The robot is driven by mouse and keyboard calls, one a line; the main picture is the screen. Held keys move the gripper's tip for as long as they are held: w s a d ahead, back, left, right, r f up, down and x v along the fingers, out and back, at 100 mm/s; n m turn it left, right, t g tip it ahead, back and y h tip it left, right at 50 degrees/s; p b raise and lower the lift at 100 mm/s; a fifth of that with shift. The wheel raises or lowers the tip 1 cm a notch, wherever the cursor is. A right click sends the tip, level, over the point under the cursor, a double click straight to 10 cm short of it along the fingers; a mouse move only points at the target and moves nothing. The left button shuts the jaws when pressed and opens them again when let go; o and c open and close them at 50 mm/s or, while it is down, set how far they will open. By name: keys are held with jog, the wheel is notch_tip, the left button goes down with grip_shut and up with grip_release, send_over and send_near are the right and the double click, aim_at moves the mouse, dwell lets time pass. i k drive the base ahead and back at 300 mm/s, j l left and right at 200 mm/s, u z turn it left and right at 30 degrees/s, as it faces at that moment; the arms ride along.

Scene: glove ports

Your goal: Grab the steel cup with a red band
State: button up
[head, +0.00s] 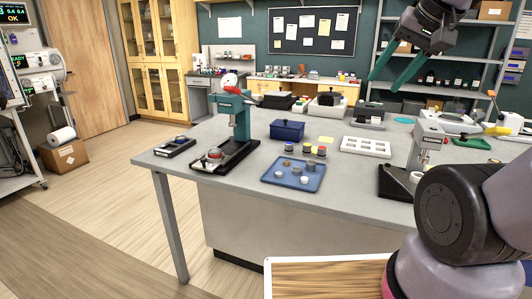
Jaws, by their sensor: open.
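My gripper (382,85) is in the upper right, with two teal fingers spread apart and nothing between them. It is raised above the far part of the grey table (225,180). Several small steel-coloured cups stand on a blue tray (271,180) on the table, below and left of the gripper. Three small cups with coloured parts stand in a row behind the tray; the middle one (307,149) appears to have some red. The cups are too small for me to tell for sure which one bears a red band.
A teal press (240,115) stands left of the tray, and a grey press (425,150) stands right. A dark blue box (287,130) and a white rack (366,147) are behind the tray. The table's near edge in front of the tray is clear.

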aim_at(214, 152)
jog(key=i+u, duration=0.35)
jog(key=i+l+u, duration=0.1)
jog(key=u, duration=0.2)
jog(key=i+l+u, duration=0.2)
jog(key=u, duration=0.15)
jog(key=i, duration=0.05)
